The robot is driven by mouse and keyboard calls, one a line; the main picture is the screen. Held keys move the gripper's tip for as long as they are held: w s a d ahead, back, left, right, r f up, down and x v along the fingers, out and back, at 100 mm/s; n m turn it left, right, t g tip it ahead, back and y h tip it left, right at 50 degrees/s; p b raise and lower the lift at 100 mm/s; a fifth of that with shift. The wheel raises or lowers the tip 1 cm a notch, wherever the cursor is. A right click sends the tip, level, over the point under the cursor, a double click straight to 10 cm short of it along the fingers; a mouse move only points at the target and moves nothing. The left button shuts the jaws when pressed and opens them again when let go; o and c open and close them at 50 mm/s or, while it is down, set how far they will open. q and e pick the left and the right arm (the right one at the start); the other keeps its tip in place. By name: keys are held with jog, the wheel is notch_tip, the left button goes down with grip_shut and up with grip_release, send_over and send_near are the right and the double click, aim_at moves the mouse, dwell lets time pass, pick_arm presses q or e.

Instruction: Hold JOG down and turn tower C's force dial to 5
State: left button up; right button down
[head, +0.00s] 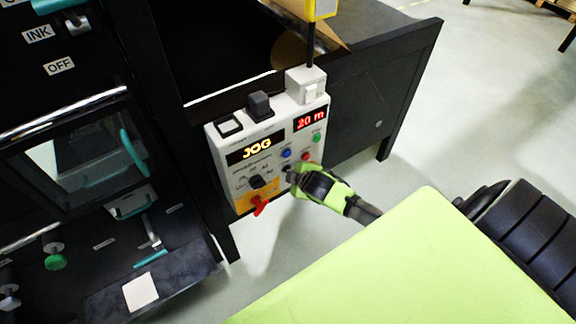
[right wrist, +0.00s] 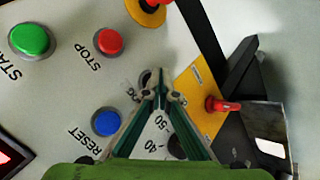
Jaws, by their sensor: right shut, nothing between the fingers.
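The grey control panel (head: 270,150) has an amber display (head: 256,149) reading JOG. My right gripper (head: 291,174) is at the panel's lower right side. In the right wrist view its two fingertips (right wrist: 160,90) are together with nothing between them. They lie over or beside a dark button (right wrist: 146,79) with a partly hidden label that looks like JOG. I cannot tell whether the button is pressed. My left gripper is not in view. I cannot identify tower C's force dial. A green knob (head: 55,262) shows on the black machine at lower left, without a readable label.
Near my right fingertips are a blue RESET button (right wrist: 106,121), a red STOP button (right wrist: 109,42) and a green START button (right wrist: 31,40). A red handle (head: 260,205) sticks out below a black selector knob (head: 256,182). A red display (head: 310,119) reads 20 m.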

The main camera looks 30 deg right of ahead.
jog(key=shift+s+p, duration=0.55)
jog(key=shift+s, duration=0.25)
jog(key=s+p, duration=0.2)
jog(key=s, duration=0.3)
jog(key=shift+p, duration=0.3)
